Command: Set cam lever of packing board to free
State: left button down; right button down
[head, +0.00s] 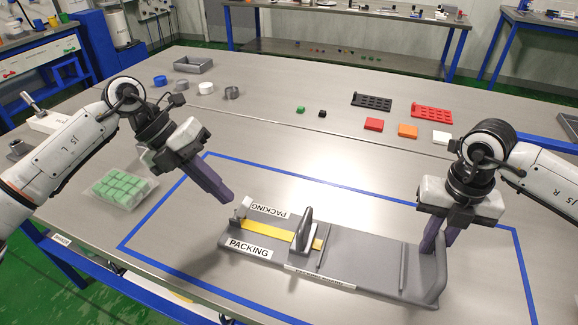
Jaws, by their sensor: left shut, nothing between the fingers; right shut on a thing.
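The grey packing board (360,262) lies on the table inside a blue tape outline, with two PACKING labels at its left end. A yellow strip (262,229) runs along its left part. A grey upright lever (304,230), which looks like the cam lever, stands at the strip's right part.
A bag of green blocks (122,187) lies at the left. Red, orange and white blocks (407,131) and black and red racks (372,101) lie behind the board. Rings (206,88) and a grey tray (193,65) stand at the back left. The table between is clear.

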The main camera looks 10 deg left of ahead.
aim_at(239, 206)
pick_arm(q)
jog(key=shift+d+f, duration=0.2)
jog(key=shift+d, duration=0.35)
pick_arm(e)
jog(key=shift+r, duration=0.1)
pick_arm(q)
jog(key=shift+s+d+f+y, duration=0.1)
jog(key=shift+d+y, duration=0.2)
jog(key=shift+d, duration=0.25)
jog(key=shift+s+d+f+y, duration=0.1)
jog(key=shift+d+y, duration=0.2)
jog(key=shift+d, duration=0.25)
jog(key=shift+s+d, duration=0.1)
jog(key=shift+d, duration=0.15)
pick_arm(e)
jog(key=shift+a, duration=0.15)
